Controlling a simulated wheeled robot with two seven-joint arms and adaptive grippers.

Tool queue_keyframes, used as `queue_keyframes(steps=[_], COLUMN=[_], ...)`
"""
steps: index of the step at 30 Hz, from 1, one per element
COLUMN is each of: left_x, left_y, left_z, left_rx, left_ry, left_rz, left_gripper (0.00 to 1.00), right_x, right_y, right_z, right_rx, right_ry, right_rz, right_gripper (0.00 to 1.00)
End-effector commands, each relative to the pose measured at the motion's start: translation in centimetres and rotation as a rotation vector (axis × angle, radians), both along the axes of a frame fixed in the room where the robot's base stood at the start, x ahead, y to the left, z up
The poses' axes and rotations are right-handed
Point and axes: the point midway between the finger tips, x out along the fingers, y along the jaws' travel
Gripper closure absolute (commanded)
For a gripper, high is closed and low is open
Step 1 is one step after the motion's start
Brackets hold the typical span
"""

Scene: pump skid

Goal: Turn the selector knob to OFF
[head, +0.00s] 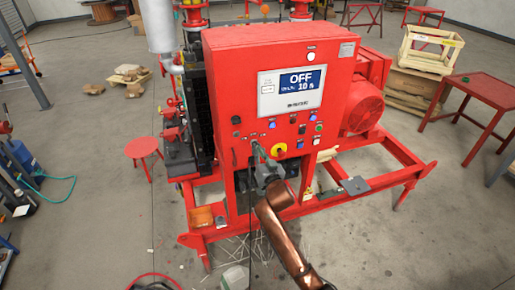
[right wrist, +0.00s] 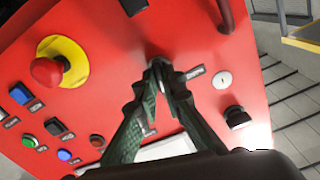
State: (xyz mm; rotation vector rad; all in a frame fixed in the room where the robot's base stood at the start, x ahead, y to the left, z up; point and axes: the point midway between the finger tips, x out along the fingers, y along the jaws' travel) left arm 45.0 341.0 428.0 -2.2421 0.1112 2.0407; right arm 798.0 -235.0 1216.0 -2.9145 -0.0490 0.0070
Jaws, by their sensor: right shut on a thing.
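The red control panel (head: 235,85) faces me, and its screen (head: 291,92) reads OFF in large letters. My right gripper (head: 256,150) reaches up to the lower left part of the panel face. In the right wrist view its two green-grey fingers (right wrist: 160,75) come together at the panel, shut on a small dark knob, which I take to be the selector knob. The fingertips hide most of the knob, so I cannot read its pointer direction or label. My left gripper is in neither view.
A red emergency stop on a yellow base (right wrist: 47,70) sits close beside the fingers. Blue, green and black buttons (right wrist: 65,155) and another black knob (right wrist: 237,117) are also near. A red stool (head: 142,148) and red table (head: 485,92) stand apart.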

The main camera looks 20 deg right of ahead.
Motion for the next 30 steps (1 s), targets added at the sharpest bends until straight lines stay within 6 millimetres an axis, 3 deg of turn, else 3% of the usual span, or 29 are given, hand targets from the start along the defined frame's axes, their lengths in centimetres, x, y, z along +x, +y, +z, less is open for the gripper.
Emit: queue_keyframes(steps=[12, 29, 30], left_x=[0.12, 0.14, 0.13], left_y=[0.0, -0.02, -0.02], left_z=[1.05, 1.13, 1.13], left_rx=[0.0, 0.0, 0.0], left_ry=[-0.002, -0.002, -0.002], left_rz=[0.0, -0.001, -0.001], left_gripper=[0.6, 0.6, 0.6], right_x=[0.0, 0.01, 0.01], right_y=[0.02, 0.05, 0.05], right_z=[0.03, 0.0, 0.0], right_rx=[-0.2, -0.228, -0.228], right_ry=[-0.007, -0.009, -0.009], right_rz=[0.0, 0.001, 0.001], right_gripper=[1.0, 1.0, 0.9])
